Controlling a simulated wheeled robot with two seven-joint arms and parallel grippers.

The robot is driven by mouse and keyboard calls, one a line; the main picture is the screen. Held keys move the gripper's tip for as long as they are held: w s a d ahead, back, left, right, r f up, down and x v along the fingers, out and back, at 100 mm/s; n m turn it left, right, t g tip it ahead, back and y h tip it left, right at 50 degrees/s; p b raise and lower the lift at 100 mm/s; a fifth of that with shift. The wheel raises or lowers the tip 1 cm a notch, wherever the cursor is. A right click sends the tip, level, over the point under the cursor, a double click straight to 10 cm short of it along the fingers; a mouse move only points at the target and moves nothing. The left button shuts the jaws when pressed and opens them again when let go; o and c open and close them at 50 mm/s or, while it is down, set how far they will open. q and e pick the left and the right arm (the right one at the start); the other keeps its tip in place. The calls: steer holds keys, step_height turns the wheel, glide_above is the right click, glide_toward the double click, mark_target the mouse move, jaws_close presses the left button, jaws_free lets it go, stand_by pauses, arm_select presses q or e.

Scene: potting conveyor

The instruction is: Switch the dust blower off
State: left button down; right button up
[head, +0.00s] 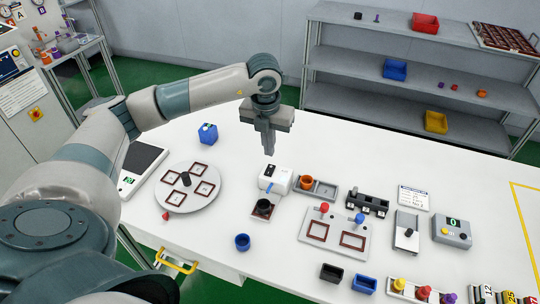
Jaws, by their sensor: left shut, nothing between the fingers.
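A small white box-shaped device (276,180), which looks like the dust blower, stands on the white table. It has a small dark blue mark on its front, and I cannot make out a switch or its position. A square plate with a dark round part (263,208) lies in front of it. My left gripper (269,152) points down above and just behind the white device, apart from it. Its fingers are shut and empty. My right gripper is not in view.
An orange cup (306,182) in a grey tray stands close to the right of the device. A round turntable (188,187) and a blue block (208,133) are to the left. A grey panel with a black knob (407,232) and a display box (452,230) stand right.

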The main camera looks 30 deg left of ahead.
mark_target(270, 167)
arm_select(q)
steer(key=f, duration=0.2)
steer(key=f+p, duration=0.2)
steer(key=f, duration=0.1)
steer(key=shift+w+f, duration=0.35)
steer(key=shift+f, duration=0.1)
steer(key=shift+f+b, duration=0.4)
steer(key=shift+b, duration=0.2)
steer(key=shift+r, duration=0.2)
steer(key=shift+f, duration=0.1)
